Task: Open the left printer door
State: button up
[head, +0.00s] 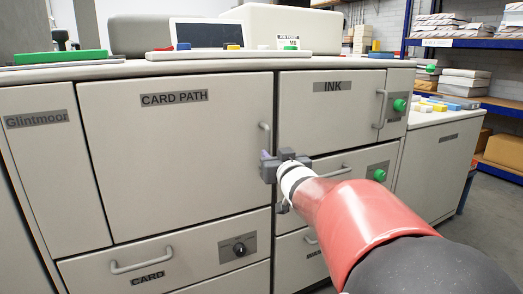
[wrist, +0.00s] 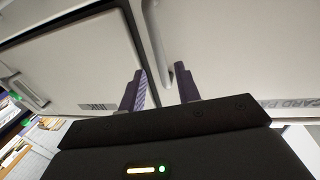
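The left printer door (head: 180,150), labelled CARD PATH, is a large pale panel that looks shut and flush with the cabinet. Its short upright handle (head: 265,137) is at the right edge; the lower part is hidden behind my gripper (head: 268,163). In the wrist view, which is turned over, the door (wrist: 235,45) is on the right. The handle (wrist: 172,78) shows between the two purple fingers of my gripper (wrist: 163,82), closer to the right finger. The fingers are apart, and I cannot tell whether either touches the handle.
A CARD drawer (head: 180,262) is below. The counter top (head: 130,70) overhangs above. Blue shelves (head: 470,43) stand at the back right.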

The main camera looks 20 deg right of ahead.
aim_at(268, 149)
jog(key=w, duration=0.4)
jog(key=w+d, duration=0.1)
jog(key=w, duration=0.1)
jog(key=shift+w, duration=0.3)
grip_shut()
